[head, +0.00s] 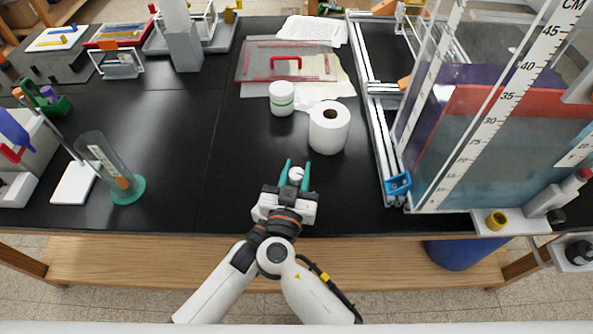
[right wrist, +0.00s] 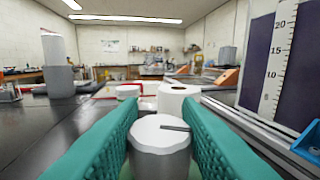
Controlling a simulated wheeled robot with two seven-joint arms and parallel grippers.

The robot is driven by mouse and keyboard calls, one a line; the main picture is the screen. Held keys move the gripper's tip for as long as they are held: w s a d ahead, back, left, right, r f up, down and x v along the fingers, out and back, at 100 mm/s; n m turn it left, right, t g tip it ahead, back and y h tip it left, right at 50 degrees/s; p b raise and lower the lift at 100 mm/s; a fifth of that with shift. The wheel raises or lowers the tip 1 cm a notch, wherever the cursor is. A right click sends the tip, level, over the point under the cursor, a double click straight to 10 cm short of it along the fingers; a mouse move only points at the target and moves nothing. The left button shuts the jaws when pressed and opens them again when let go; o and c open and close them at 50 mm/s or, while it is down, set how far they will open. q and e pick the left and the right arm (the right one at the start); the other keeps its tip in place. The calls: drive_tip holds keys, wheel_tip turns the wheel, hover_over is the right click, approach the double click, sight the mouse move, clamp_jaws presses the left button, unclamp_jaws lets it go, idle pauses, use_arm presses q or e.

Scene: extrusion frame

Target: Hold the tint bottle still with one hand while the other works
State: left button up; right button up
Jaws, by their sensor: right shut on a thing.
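The tint bottle (head: 296,174), a small round thing with a white top, is between the teal fingers of my right gripper (head: 296,177) at the front middle of the black table. The right wrist view shows its flat white top with a dark line on it and its greyish body (right wrist: 160,160). My right gripper (right wrist: 160,143) is shut on it, a finger on each side. The bottle looks upright; its lower part is hidden. My left gripper is not in view.
A white paper roll (head: 329,127) stands just beyond the gripper, with a white, green-banded jar (head: 282,98) behind it. A clear tank (head: 480,130) with a scale stands to the right, beside metal rails (head: 375,110). Table between is bare.

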drive_tip(key=shift+m+h, duration=0.3)
drive_tip(key=shift+h, duration=0.2)
drive_tip(key=o, duration=1)
drive_tip(key=shift+s, duration=0.1)
drive_tip(key=v, duration=1.1)
drive_tip(key=shift+s, duration=0.4)
